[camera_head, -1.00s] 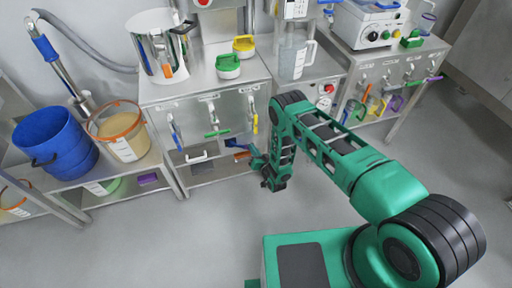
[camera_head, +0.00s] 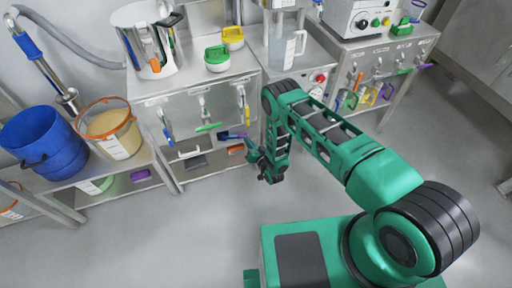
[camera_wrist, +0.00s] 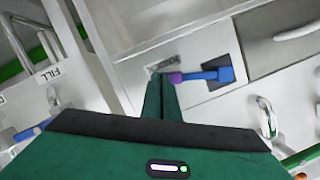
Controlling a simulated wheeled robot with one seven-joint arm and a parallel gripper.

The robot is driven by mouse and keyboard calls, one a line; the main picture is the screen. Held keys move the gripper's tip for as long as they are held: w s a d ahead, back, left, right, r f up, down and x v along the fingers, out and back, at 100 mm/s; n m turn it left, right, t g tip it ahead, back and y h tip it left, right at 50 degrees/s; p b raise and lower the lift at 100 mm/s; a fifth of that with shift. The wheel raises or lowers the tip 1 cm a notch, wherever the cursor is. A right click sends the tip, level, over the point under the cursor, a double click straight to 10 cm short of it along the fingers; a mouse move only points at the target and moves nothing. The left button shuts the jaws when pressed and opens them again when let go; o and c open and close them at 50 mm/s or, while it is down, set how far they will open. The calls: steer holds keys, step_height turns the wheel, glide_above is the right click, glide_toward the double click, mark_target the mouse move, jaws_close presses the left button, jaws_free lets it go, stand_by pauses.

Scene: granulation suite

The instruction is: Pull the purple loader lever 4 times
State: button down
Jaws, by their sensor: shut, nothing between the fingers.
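In the wrist view a blue lever (camera_wrist: 208,75) with a purple knob (camera_wrist: 176,78) sticks out from a dark slot plate on the white cabinet front. It is the only lever with purple on it near my gripper. My gripper (camera_wrist: 163,80) is shut and empty, its fingertips just left of the purple knob; I cannot tell whether they touch it. In the head view the blue lever (camera_head: 232,136) is small on the lower cabinet front, and my gripper (camera_head: 251,148) is close to its right.
Other handles surround it: a green handle (camera_head: 208,127), a yellow handle (camera_head: 246,115) and a white drawer handle (camera_head: 190,154). A purple handle (camera_head: 424,66) is on the right-hand machine. A blue bucket (camera_head: 45,145) stands at left. The floor in front is clear.

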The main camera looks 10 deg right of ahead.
steer(key=shift+w+d+r, duration=0.25)
steer(key=shift+w+r, duration=0.05)
steer(key=shift+r, duration=0.35)
steer(key=shift+w+d+r, duration=0.25)
steer(key=shift+r, duration=0.35)
steer(key=v, duration=1)
steer(key=shift+d+f, duration=0.15)
steer(key=shift+w, duration=0.1)
stand_by(1.3)
